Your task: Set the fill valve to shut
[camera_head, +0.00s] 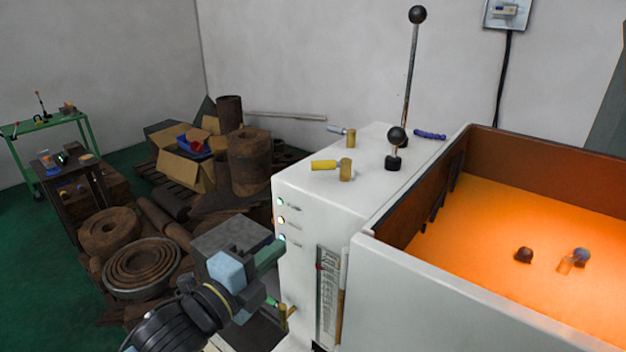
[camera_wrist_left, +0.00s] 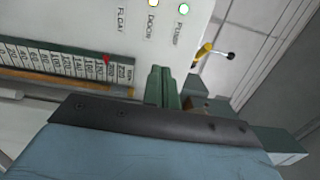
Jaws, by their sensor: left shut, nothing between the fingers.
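A white cabinet (camera_head: 320,215) carries two small brass valves on its top. The front valve (camera_head: 346,170) has a yellow handle (camera_head: 324,165) pointing left. The rear valve (camera_head: 351,138) has a pale grey handle (camera_head: 337,129), also pointing left. I cannot read which is the fill valve. My left gripper (camera_head: 272,256) is shut and empty before the cabinet's front face, below the lamps. Its green fingers (camera_wrist_left: 163,86) are together in the left wrist view.
Two black-knobbed levers (camera_head: 397,137) (camera_head: 411,70) rise from the cabinet top. A glowing orange tank (camera_head: 470,225) adjoins at right. Lamps labelled PUMP, DOOR and FLOAT and a scale (camera_wrist_left: 70,65) are on the front. Rusty scrap (camera_head: 110,232) lies at left.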

